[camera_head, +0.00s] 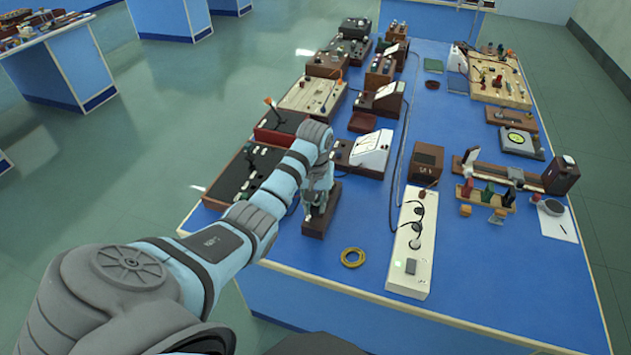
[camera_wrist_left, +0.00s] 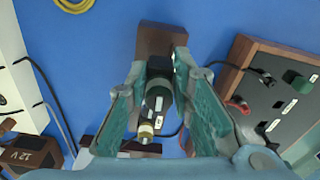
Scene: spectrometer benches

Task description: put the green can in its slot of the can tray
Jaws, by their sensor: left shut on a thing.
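My left gripper (camera_head: 318,198) is over the blue bench near its left front edge, above a dark brown block (camera_head: 319,225). The gripper hides the can in the head view. A light wooden rack (camera_head: 482,201) that looks like the can tray stands at the right, holding several coloured pieces. My right gripper is not in view.
A yellow ring (camera_head: 353,257) lies right of the brown block. A long white power strip (camera_head: 412,245) stands between it and the rack. A brown box (camera_head: 425,165) and a white-faced meter (camera_head: 371,152) stand behind. The front bench strip is clear.

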